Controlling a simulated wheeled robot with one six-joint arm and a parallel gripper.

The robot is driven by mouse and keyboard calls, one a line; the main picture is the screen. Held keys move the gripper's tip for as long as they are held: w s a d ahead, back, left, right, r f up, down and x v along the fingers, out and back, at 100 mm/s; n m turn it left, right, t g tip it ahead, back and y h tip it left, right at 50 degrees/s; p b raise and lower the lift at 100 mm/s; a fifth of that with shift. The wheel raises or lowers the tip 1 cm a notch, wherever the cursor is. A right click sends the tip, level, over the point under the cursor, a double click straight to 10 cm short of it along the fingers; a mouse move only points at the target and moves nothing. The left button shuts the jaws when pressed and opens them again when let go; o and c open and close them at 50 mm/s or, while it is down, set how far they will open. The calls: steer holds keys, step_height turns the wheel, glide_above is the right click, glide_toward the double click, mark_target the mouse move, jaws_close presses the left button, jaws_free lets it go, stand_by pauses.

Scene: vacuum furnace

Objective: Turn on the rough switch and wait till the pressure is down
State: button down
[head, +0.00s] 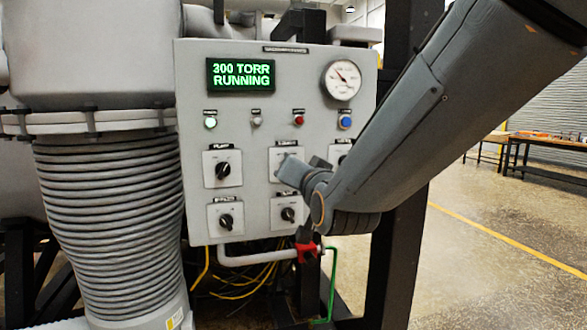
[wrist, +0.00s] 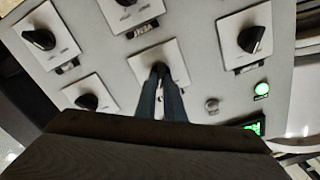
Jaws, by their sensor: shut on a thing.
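My gripper (head: 289,171) is at the upper middle switch plate (head: 275,155) of the grey control panel. In the wrist view its fingers (wrist: 160,73) are closed together on the dark knob (wrist: 160,68) of that plate. My arm hides most of this knob in the head view. The label above it is too blurred to read surely as the rough switch. The green display (head: 240,75) reads "300 TORR RUNNING". The round pressure gauge (head: 342,80) is at the panel's upper right, its needle pointing up and left.
Other black knobs sit close by: upper left (head: 222,170), lower left (head: 226,221) and lower middle (head: 288,214). A green lamp (head: 210,123) glows under the display. A red valve handle (head: 307,252) is below the panel. Open floor (head: 480,260) lies right.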

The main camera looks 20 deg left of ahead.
steer(key=c, duration=1.9)
jaws_free()
steer(key=shift+o, duration=0.2)
steer(key=v, duration=0.8)
steer(key=shift+b, duration=0.45)
steer(key=shift+w+a, duration=0.1)
